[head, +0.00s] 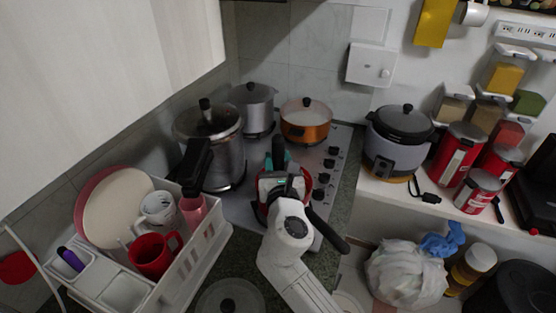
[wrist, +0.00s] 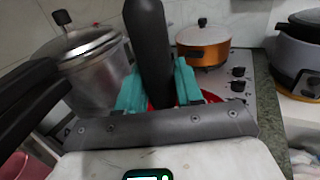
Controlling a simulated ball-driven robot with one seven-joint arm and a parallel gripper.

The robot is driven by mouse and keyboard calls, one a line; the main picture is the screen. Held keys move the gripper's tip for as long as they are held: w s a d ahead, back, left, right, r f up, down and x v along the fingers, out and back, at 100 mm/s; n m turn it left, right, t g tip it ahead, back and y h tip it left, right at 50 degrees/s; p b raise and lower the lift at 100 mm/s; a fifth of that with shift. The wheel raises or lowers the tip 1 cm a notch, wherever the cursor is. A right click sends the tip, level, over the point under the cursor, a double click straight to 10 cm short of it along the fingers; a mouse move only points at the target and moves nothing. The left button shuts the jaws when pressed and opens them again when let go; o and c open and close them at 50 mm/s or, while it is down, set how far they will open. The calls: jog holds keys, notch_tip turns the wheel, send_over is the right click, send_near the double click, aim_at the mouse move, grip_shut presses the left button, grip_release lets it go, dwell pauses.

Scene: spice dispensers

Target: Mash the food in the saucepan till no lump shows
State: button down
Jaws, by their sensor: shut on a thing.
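My gripper (head: 277,170) is over the stove, shut on a dark upright handle (head: 278,150), seemingly the masher's. In the wrist view the teal fingers of my gripper (wrist: 158,88) clasp this thick dark handle (wrist: 152,45) from both sides. The red saucepan (head: 308,188) sits on the front of the stove beneath my gripper, its long black handle reaching to the lower right. Only a bit of the saucepan's red (wrist: 211,97) shows behind the fingers in the wrist view. The food and the masher's lower end are hidden, so I cannot tell whether lumps remain.
A tall pressure cooker (head: 224,150) with a black handle stands close left. An orange pot (head: 306,126) and a grey pot (head: 254,103) stand behind. A white dish rack (head: 190,262) is at lower left. A rice cooker (head: 396,145) stands right of the stove knobs.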

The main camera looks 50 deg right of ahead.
aim_at(279, 151)
jog(key=shift+r, duration=0.1)
notch_tip(279, 151, up, 2)
jog(key=p, duration=0.2)
jog(key=shift+r+p, duration=0.15)
jog(key=shift+p, duration=0.25)
jog(key=shift+r+p, duration=0.45)
jog(key=shift+r, duration=0.6)
jog(key=s+d, duration=0.2)
jog(key=shift+d, duration=0.3)
jog(key=shift+f, duration=0.1)
